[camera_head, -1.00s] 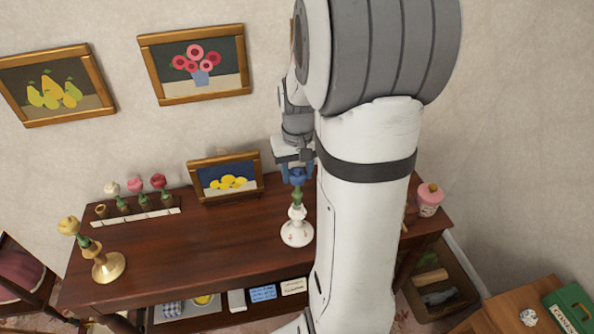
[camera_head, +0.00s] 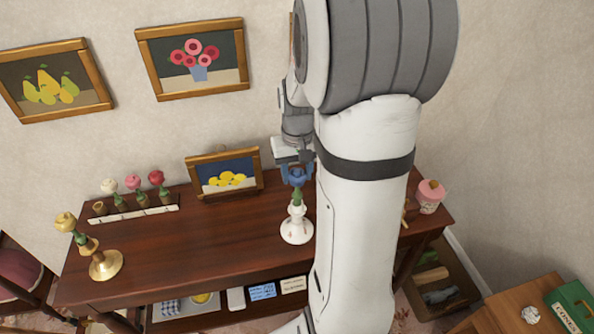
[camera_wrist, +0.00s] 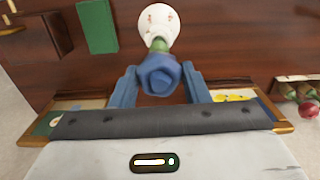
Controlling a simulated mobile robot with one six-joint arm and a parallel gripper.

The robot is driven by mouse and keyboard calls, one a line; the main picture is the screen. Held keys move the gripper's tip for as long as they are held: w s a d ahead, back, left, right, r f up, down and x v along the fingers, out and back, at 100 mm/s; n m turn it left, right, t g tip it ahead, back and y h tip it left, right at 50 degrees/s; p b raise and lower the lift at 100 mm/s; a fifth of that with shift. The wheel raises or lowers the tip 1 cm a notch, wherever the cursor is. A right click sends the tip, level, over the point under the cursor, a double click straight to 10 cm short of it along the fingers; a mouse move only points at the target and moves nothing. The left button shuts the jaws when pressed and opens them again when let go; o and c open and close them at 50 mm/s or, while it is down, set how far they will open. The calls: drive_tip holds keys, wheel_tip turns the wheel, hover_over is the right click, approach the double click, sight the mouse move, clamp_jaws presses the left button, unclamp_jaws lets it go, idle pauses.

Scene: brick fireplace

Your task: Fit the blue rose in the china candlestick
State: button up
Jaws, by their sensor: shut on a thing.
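My gripper (camera_head: 297,180) is shut on the blue rose (camera_wrist: 160,75), with one finger on each side of the bloom. The rose is upright, its green stem (camera_head: 297,195) pointing down. The white china candlestick (camera_head: 296,230) stands on the dark wooden table directly below, and its patterned base shows beyond the rose in the wrist view (camera_wrist: 158,20). The stem's lower end meets the candlestick's top in the head view. I cannot tell how deep it sits, as the bloom hides the joint in the wrist view.
A brass candlestick (camera_head: 105,265) with a yellow rose stands at the table's left. Several roses stand in a white rack (camera_head: 135,215) behind it. A pink jar (camera_head: 430,197) is at the right end.

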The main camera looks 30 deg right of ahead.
drive_tip(key=shift+f+b, duration=0.65)
drive_tip(key=shift+f, duration=0.3)
drive_tip(key=o, duration=0.9)
drive_tip(key=shift+r, duration=0.1)
wheel_tip(320, 180, up, 8)
drive_tip(key=shift+d+f+b, duration=0.1)
drive_tip(key=shift+b, duration=0.2)
drive_tip(key=s+a+n+t, duration=0.1)
drive_tip(key=s+a, duration=0.3)
drive_tip(key=s+a+r+t, duration=0.1)
drive_tip(key=s+a, duration=0.3)
drive_tip(key=s+a+n+t, duration=0.1)
drive_tip(key=s+a, duration=0.3)
drive_tip(key=a, duration=0.1)
drive_tip(key=shift+r+n, duration=0.3)
drive_tip(key=shift+r, duration=0.1)
drive_tip(key=shift+s+a+f, duration=0.1)
drive_tip(key=shift+s+a, duration=0.15)
drive_tip(key=shift+s, duration=0.05)
